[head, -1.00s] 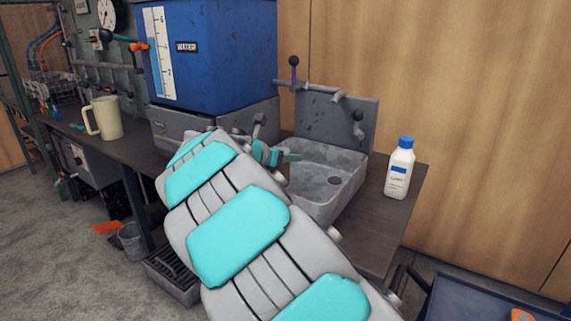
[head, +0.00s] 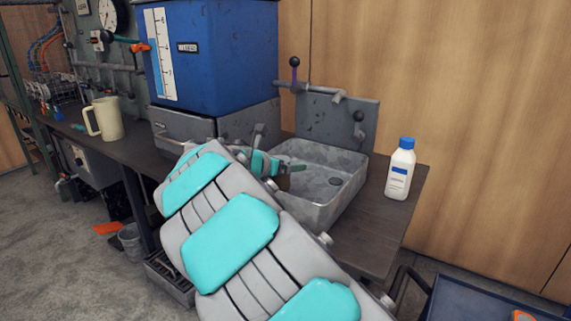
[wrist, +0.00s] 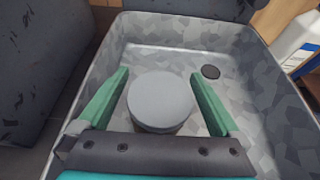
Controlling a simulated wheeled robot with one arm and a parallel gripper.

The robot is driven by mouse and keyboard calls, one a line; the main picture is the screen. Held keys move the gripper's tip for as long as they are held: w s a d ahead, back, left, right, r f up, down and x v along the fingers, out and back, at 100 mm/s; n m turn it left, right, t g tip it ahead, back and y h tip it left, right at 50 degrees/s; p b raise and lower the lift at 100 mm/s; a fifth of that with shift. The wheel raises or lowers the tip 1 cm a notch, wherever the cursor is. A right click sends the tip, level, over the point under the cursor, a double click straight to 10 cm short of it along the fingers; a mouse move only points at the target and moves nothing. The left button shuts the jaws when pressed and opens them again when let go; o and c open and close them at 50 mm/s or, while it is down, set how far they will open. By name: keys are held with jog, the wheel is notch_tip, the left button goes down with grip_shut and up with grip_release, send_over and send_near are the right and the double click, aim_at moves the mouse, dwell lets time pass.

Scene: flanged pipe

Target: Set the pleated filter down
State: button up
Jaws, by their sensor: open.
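The pleated filter (wrist: 160,100) shows in the wrist view as a short cylinder with a flat, round grey top. It stands between the green fingers of my gripper (wrist: 158,98), with a gap on either side. My gripper is open around it, over the left part of the grey sink (wrist: 255,75). In the head view my gripper (head: 292,166) is at the sink's left rim, and my arm hides most of what is between its fingers. Whether the filter's underside rests on the sink floor is hidden.
A white bottle with a blue cap (head: 400,170) stands on the bench right of the sink. A blue water tank (head: 215,60) is behind and left. Taps rise behind the sink. The sink's right part, around the dark drain (wrist: 211,72), is clear. A cream jug (head: 104,119) stands farther left.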

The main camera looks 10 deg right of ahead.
jog(key=shift+r, duration=0.1)
jog(key=shift+s+a+r, duration=0.15)
jog(key=shift+a, duration=0.05)
jog(key=v, duration=1.1)
jog(key=shift+s, duration=0.2)
